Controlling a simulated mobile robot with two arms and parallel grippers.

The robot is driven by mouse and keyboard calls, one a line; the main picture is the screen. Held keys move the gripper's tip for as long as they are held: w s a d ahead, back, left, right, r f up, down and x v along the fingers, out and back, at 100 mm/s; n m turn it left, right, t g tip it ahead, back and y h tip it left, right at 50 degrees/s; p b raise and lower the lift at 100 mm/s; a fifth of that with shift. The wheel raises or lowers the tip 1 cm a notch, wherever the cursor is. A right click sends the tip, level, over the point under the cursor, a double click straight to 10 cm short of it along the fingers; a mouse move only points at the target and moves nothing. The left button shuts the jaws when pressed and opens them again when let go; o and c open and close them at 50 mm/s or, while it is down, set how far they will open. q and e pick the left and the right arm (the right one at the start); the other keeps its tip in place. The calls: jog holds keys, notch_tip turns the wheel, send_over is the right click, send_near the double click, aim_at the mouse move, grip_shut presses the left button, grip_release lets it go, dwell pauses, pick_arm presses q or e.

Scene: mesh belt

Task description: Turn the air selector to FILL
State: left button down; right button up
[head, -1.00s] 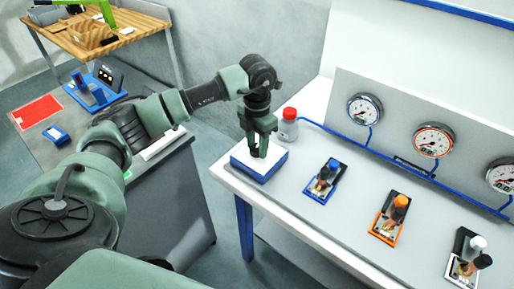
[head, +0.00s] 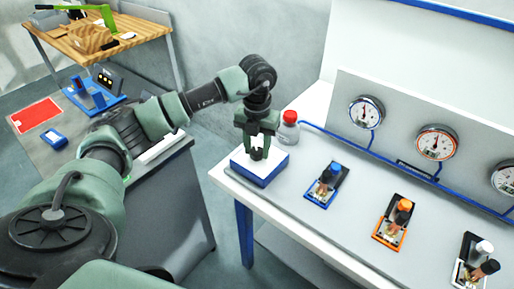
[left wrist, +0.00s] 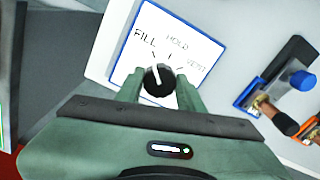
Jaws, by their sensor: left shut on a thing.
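The air selector (head: 262,168) is a white-topped box with blue sides at the near left corner of the white bench. In the left wrist view, its white plate (left wrist: 205,35) carries the words FILL, HOLD and VENT around a black round knob (left wrist: 158,80). The knob's white pointer line slants up and left, toward the FILL mark. My left gripper (head: 258,150) comes down over the plate and is shut on the knob, one finger on each side. The fingers hide parts of the knob's sides. My right gripper is in no view.
A red-capped bottle (head: 289,127) stands close behind the selector. Blue (head: 327,184), orange (head: 394,221) and white (head: 472,262) valve units sit to the right. Round gauges (head: 367,112) line the back panel. Bare bench top lies between the selector and the blue valve.

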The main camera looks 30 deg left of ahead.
aim_at(257, 150)
pick_arm(q)
jog(key=shift+w+r, duration=0.1)
jog(key=shift+r, duration=0.1)
jog(key=c, duration=0.9)
grip_release()
jog(key=shift+c, duration=0.2)
jog(key=shift+o, duration=0.2)
jog(key=shift+f, duration=0.1)
notch_tip(257, 150, up, 8)
jog(key=shift+f+b, duration=0.1)
jog(key=shift+b, duration=0.85)
